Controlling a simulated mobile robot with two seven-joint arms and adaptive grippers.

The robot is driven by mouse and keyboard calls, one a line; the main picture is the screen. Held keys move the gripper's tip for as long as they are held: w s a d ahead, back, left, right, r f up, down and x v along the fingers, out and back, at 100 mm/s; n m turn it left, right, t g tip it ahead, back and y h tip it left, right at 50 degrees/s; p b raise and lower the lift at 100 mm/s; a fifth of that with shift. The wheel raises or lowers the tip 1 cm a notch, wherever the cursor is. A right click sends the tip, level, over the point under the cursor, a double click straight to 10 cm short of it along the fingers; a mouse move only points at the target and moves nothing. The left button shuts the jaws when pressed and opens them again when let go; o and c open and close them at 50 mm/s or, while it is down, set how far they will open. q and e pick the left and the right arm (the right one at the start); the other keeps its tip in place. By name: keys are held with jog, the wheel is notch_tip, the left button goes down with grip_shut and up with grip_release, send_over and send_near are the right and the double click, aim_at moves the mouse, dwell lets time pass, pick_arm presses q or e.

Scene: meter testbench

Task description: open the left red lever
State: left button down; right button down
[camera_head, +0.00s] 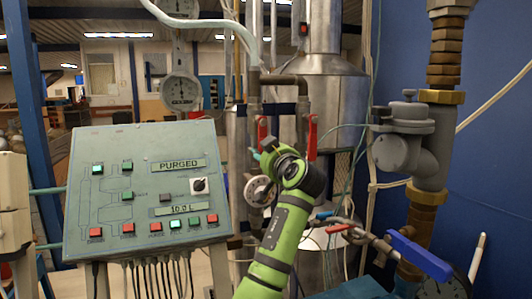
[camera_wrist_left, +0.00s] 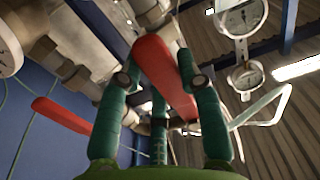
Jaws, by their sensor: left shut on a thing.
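The left red lever (camera_head: 262,130) stands upright on the pipework in the middle of the head view. In the left wrist view it is the large red lever (camera_wrist_left: 165,75) between the green fingers. My left gripper (camera_head: 265,156) is at this lever's lower part, shut on it; the hand and wrist hide much of the fingers from the head camera. Its fingers also show in the left wrist view (camera_wrist_left: 160,88), one on each side of the lever. A second red lever (camera_head: 312,137) hangs upright to the right, apart from the fingers. My right gripper is not in view.
A grey control panel (camera_head: 135,185) with a "PURGED" display stands at the left. A round handwheel (camera_head: 260,191) is close below the gripper. A metal tank (camera_head: 335,80) stands behind the pipes. A grey valve body (camera_head: 405,145) on a brass-coloured pipe is at the right.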

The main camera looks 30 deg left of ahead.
pick_arm(q)
jog(key=shift+a+r, duration=0.1)
jog(key=shift+r, duration=0.25)
jog(key=c, duration=0.8)
grip_release()
jog(key=shift+c, duration=0.2)
jog(key=shift+o, duration=0.2)
jog(key=shift+a+f, duration=0.1)
jog(key=shift+f, duration=0.1)
jog(key=shift+s+d, duration=0.1)
jog(key=shift+d, duration=0.1)
jog(key=v, duration=1.1)
jog(key=shift+s+d, duration=0.15)
jog(key=shift+s, duration=0.1)
